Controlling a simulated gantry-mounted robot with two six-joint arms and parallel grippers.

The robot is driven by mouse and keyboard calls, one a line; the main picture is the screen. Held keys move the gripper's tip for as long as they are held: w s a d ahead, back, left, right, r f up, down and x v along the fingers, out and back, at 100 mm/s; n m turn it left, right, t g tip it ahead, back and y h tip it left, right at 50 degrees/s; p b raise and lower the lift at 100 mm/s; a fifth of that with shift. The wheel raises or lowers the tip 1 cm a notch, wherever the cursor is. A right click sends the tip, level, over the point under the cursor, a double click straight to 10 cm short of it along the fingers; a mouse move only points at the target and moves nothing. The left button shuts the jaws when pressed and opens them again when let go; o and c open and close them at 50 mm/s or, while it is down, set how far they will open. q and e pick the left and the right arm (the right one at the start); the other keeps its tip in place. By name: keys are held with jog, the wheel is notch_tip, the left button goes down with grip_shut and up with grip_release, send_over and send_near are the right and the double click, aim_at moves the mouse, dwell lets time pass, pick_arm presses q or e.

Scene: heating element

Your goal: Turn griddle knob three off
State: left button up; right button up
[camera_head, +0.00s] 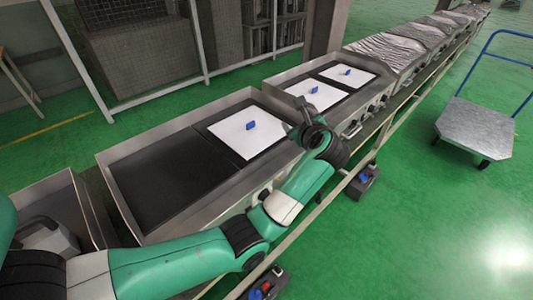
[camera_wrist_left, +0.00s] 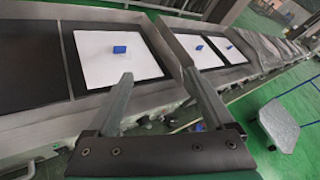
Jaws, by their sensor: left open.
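The griddles stand in a row, with knobs along their front panels. Some knobs (camera_head: 351,128) show on the second griddle's panel, just right of my left gripper (camera_head: 303,120). My green and white left arm covers much of the nearest griddle's (camera_head: 165,170) front panel, so some knobs there are hidden. In the left wrist view, my left gripper (camera_wrist_left: 160,82) is open and empty, its fingers apart above the front edge of the griddles. Small knobs show blurred between and below the fingers. I cannot tell which is knob three, nor any knob's setting. My right gripper is out of view.
White sheets with small blue blocks (camera_head: 250,125) lie on the griddle tops. Raised metal walls edge each griddle. A long rail runs along the front, with dark boxes (camera_head: 364,182) below it. A flat cart (camera_head: 478,128) with a blue handle stands at the right on open green floor.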

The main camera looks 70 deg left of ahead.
pick_arm(q)
notch_tip(320, 180, down, 12)
jog(key=s+g+h+b, duration=0.1)
jog(key=s+g+h, duration=0.1)
jog(key=h, duration=0.2)
jog(key=n+g+h+b, duration=0.1)
jog(key=n+g+h, duration=0.1)
jog(key=g+h, duration=0.25)
send_near(267, 195)
jog(key=shift+t+h, duration=0.35)
jog(key=shift+t, duration=0.1)
jog(key=b+x, duration=0.6)
jog(key=x, duration=0.4)
jog(key=shift+s+a+f, duration=0.2)
jog(key=shift+a+f, duration=0.05)
jog(key=shift+a, duration=0.05)
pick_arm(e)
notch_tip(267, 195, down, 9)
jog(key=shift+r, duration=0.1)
